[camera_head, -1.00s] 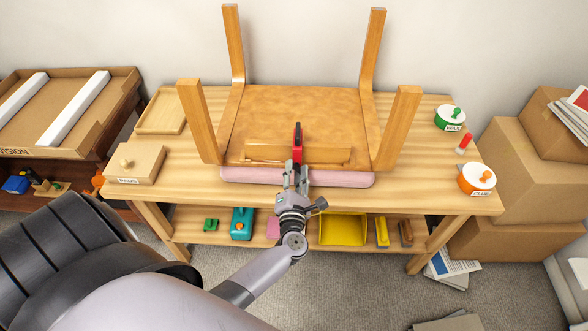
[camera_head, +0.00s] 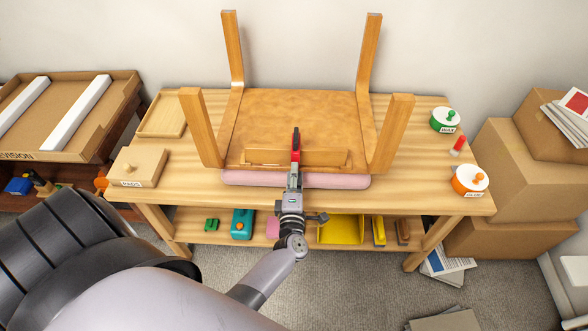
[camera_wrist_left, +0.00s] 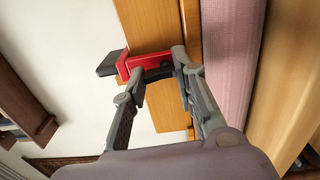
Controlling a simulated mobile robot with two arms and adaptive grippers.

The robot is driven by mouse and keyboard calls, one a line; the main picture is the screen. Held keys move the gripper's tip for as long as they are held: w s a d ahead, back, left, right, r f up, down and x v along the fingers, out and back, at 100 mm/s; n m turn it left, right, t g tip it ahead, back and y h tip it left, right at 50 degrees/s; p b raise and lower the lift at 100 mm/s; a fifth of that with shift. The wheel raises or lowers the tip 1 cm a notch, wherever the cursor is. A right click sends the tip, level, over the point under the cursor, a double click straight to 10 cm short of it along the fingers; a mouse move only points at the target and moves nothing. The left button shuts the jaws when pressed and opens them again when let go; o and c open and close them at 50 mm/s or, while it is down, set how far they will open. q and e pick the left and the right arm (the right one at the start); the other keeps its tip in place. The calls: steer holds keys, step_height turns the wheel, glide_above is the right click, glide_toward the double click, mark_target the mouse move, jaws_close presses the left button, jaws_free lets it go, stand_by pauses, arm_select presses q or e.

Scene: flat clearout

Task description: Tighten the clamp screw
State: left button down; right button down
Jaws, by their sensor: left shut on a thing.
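An upside-down wooden chair (camera_head: 300,115) lies on the workbench with its legs up and a pink cushion (camera_head: 330,181) under its front edge. A red clamp (camera_head: 295,153) with a black end sits at a wooden rail (camera_head: 325,157) on the chair. It also shows in the left wrist view (camera_wrist_left: 143,62), across the wood. My left gripper (camera_head: 294,178) is shut on the clamp at its near end. In the left wrist view its fingertips (camera_wrist_left: 160,74) are at the red and dark parts; the screw itself is mostly hidden. My right gripper is out of view.
The workbench (camera_head: 405,180) holds a lidded box (camera_head: 138,167) and tray (camera_head: 161,115) at left, and green (camera_head: 445,119) and orange (camera_head: 469,181) knobbed round containers at right. A lower shelf holds a yellow bin (camera_head: 341,229). Cardboard boxes (camera_head: 515,170) stand at right.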

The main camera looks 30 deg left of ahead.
arm_select(q)
steer(key=shift+s+d+f+m, duration=0.25)
steer(key=shift+f+m, duration=0.05)
steer(key=shift+f, duration=0.35)
steer(key=c, duration=1)
jaws_free()
steer(key=shift+a, duration=0.1)
steer(key=shift+s+d+f, duration=0.25)
steer(key=shift+s+d, duration=0.1)
steer(key=shift+s, duration=0.05)
steer(key=r+v, duration=0.1)
steer(key=v, duration=0.9)
steer(key=shift+s+r, duration=0.15)
